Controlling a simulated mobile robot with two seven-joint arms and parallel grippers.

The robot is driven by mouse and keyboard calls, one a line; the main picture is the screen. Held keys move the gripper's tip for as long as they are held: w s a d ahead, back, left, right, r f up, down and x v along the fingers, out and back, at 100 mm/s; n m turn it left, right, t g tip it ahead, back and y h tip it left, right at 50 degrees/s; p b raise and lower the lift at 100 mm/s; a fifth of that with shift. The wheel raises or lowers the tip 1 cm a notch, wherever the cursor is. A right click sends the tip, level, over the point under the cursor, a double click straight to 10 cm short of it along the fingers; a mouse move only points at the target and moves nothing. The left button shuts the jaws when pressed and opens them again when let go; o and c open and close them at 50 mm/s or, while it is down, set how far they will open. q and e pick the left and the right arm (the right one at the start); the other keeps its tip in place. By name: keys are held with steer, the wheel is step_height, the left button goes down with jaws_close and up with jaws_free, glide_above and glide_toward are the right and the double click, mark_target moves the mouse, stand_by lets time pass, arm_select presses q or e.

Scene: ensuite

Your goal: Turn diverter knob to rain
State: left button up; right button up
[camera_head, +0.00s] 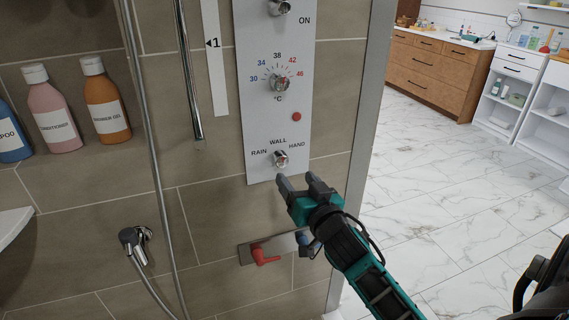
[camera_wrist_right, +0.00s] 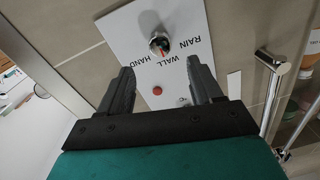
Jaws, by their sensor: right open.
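The diverter knob (camera_head: 280,158) is a small round chrome knob low on the pale shower panel (camera_head: 262,130). RAIN is printed to its left, WALL above and HAND to its right. In the right wrist view the knob (camera_wrist_right: 160,43) has a red mark that appears to face WALL. My right gripper (camera_head: 298,180) is open and empty, just below and right of the knob in the head view. Its fingers (camera_wrist_right: 160,67) are apart in the wrist view, with the knob beyond their tips and not touched. My left gripper is not in view.
A temperature dial (camera_head: 279,83) and a red button (camera_head: 297,117) sit above the knob. A plate with a red lever (camera_head: 263,255) is below. A hand-shower holder (camera_head: 135,238) and hose (camera_head: 153,160) are left. Bottles (camera_head: 104,100) stand in a niche. Open marble floor (camera_head: 450,190) lies right.

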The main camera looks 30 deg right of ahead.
mark_target(283, 162)
steer(key=w, duration=0.2)
steer(key=w+d, duration=0.1)
steer(key=w, duration=0.5)
steer(key=shift+d, duration=0.35)
steer(key=shift+c, duration=0.2)
steer(key=c, duration=1)
